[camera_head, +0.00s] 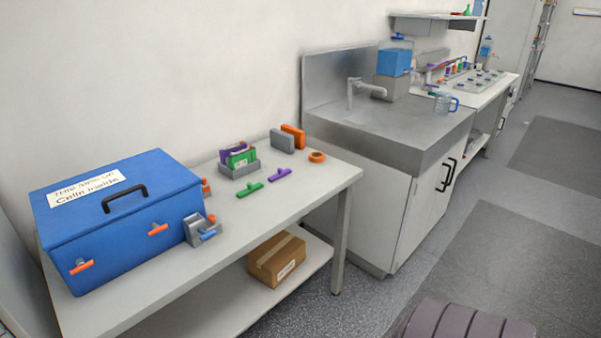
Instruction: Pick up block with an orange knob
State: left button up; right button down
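A small grey block (194,230) stands on the white table, close against the front right corner of the blue box. An orange knob (212,218) shows at its upper right, and a blue piece (208,234) shows at its front. Whether the knob is fixed to this block is too small to tell. Another small orange piece (206,187) shows just behind, partly hidden by the blue box. Neither of my grippers is in view.
The large blue box (120,240) with a black handle fills the table's left end. The white table (290,205) also bears a grey holder (240,170), green and purple T-shaped pieces, upright grey and orange blocks, and an orange ring (317,156). A sink (390,125) stands beyond.

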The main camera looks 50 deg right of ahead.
aim_at(205, 187)
jog(key=z, duration=1)
jog(key=i+l+u, duration=0.1)
jog(key=i+l, duration=0.15)
jog(key=i+l+u, duration=0.1)
jog(key=l, duration=0.35)
jog(key=i, duration=0.1)
